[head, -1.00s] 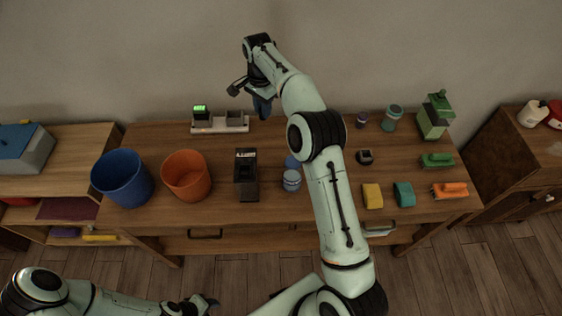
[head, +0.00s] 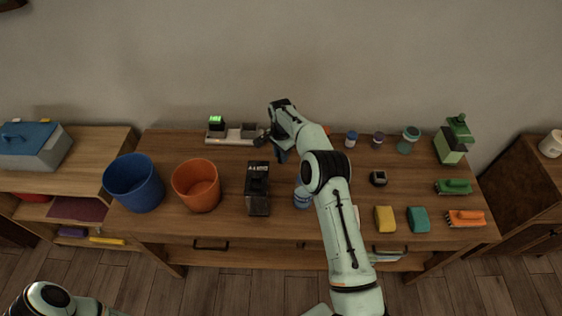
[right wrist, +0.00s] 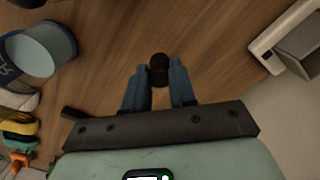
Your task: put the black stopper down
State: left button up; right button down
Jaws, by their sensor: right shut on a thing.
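The black stopper (right wrist: 159,68) shows in the right wrist view, between the blue fingertips of my right gripper (right wrist: 159,80), which is shut on it. The wooden tabletop fills the background behind it. In the head view my right gripper (head: 282,156) points down over the back-middle of the wooden table (head: 225,222), just right of the two-compartment tray. The stopper is hidden there. I cannot tell whether it touches the tabletop. My left gripper is out of view; only part of that arm shows at bottom left.
The grey tray (head: 232,139) stands close left of my gripper. A black box (head: 258,190), orange bucket (head: 197,187) and blue bucket (head: 136,184) stand left. Small jars (head: 378,139), a dark small block (head: 379,178), sponges (head: 385,219) and brushes (head: 454,187) occupy the right.

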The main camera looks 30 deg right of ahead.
notch_tip(320, 180, down, 4)
jog(key=shift+s+r, duration=0.1)
jog(key=shift+r, duration=0.1)
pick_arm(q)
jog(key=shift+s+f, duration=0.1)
pick_arm(e)
jog(key=shift+f, duration=0.25)
jog(key=shift+f, duration=0.1)
jog(key=c, duration=0.9)
grip_release()
jog(key=shift+r, duration=0.2)
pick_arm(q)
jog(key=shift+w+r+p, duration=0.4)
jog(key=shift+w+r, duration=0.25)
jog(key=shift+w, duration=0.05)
pick_arm(e)
notch_tip(320, 180, up, 12)
jog(key=shift+f, duration=0.1)
